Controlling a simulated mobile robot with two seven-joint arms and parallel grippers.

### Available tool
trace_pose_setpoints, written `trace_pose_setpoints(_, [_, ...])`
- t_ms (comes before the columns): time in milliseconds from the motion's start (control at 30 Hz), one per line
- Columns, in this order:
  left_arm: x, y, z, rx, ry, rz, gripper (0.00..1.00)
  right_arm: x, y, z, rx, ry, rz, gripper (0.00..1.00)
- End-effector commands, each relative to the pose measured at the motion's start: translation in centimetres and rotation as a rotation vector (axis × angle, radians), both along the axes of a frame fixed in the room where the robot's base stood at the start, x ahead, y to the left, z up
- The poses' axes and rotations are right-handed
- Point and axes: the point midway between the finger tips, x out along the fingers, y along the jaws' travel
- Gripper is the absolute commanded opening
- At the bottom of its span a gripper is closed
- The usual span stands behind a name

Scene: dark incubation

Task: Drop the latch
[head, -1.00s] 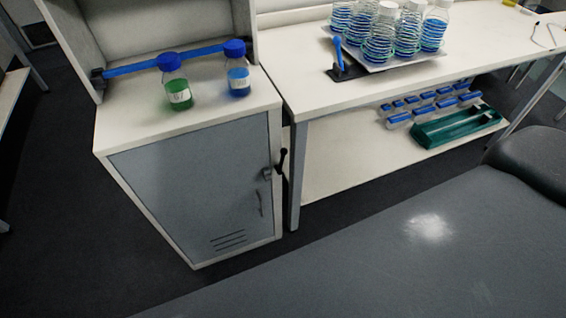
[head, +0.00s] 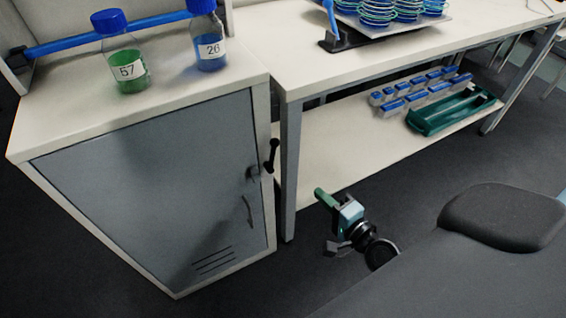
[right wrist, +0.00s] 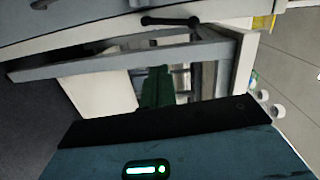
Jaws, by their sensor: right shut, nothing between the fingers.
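The latch (head: 271,156) is a small black lever at the right edge of the grey cabinet door (head: 150,185). It stands up at a slight tilt, its knob on top, beside a grey bracket (head: 254,172). In the right wrist view a black lever (right wrist: 170,20), seemingly the latch, shows near the top. My right gripper (head: 321,194) is shut and empty, low and to the right of the cabinet, in front of the lower shelf and apart from the latch. My left gripper is out of view.
A curved door handle (head: 248,211) sits below the latch. A green-liquid bottle (head: 125,70) and a blue-liquid bottle (head: 208,50) stand on the cabinet. The bench leg (head: 290,170) is close right of the latch. A green rack (head: 455,110) lies on the lower shelf.

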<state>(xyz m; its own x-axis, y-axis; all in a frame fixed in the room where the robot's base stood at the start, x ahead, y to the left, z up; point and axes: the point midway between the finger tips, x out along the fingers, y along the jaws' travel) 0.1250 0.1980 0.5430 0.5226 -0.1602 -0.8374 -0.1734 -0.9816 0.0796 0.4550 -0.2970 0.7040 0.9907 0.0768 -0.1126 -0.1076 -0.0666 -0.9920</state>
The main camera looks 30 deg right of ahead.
Motion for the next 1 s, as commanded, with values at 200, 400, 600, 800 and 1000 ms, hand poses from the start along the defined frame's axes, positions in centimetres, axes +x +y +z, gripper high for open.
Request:
trace_pose_setpoints(200, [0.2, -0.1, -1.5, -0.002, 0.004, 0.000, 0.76, 3.0, -1.9, 1.6, 0.204, -0.094, -0.058, 0.00])
trace_pose_setpoints(400, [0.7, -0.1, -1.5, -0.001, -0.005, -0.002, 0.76, 3.5, -2.3, 2.2, 0.242, -0.111, -0.067, 0.00])
trace_pose_setpoints(600, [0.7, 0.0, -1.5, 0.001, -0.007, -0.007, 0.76, 3.5, -2.3, 2.2, 0.240, -0.110, -0.066, 0.00])
trace_pose_setpoints(800, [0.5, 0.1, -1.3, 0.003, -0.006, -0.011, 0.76, 4.4, -2.2, 2.3, 0.240, -0.111, -0.066, 0.00])
trace_pose_setpoints(1000, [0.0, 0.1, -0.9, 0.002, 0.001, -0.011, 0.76, 7.5, -2.2, 2.4, 0.239, -0.113, -0.067, 0.00])
